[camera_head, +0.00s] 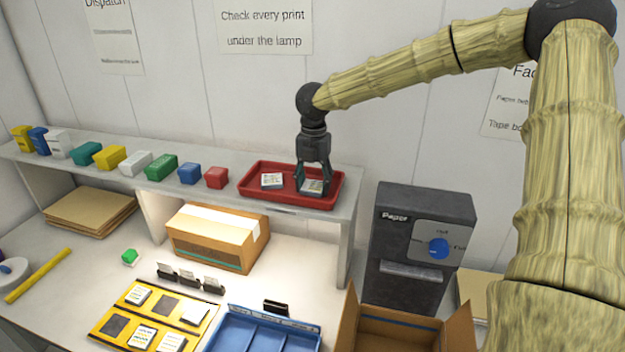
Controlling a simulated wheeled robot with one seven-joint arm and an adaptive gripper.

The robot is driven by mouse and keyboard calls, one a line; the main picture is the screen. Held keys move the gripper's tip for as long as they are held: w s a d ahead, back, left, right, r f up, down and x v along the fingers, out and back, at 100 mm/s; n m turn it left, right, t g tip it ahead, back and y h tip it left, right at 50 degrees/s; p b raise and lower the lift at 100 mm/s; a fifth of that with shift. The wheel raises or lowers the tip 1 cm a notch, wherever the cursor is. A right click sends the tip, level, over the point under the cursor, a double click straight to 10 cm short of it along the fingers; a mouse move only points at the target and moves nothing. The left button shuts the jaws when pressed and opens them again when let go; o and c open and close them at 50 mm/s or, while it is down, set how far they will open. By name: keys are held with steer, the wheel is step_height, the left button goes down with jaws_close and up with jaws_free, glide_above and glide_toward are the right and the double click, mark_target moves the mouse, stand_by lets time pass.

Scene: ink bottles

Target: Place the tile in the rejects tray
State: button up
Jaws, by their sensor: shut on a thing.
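The red rejects tray (256,193) sits on the raised shelf at its right end. My gripper (313,184) points down over the right half of this tray. It is shut on a white tile (312,188) with a dark printed pattern. The tile is inside the tray's outline in the picture; I cannot tell whether it touches the tray floor. A second white printed tile (272,181) lies in the left half of the tray, apart from the gripper.
Several coloured boxes (161,168) line the shelf left of the tray. Below stand a cardboard box (216,239), a yellow board (172,297) with tiles and a blue divided tray (262,334). A dark machine with a blue knob (438,249) stands at the right.

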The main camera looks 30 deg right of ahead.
mark_target(314, 184)
steer(key=shift+s+r, duration=0.1)
steer(key=shift+s, duration=0.15)
steer(key=shift+w+d+f, duration=0.1)
steer(key=shift+w+f, duration=0.1)
steer(key=shift+f, duration=0.1)
steer(key=o, duration=1.2)
steer(key=shift+o, duration=0.4)
steer(key=shift+w+f, duration=0.1)
step_height(314, 184, up, 13)
steer(key=b, duration=0.4)
steer(key=shift+f, duration=0.15)
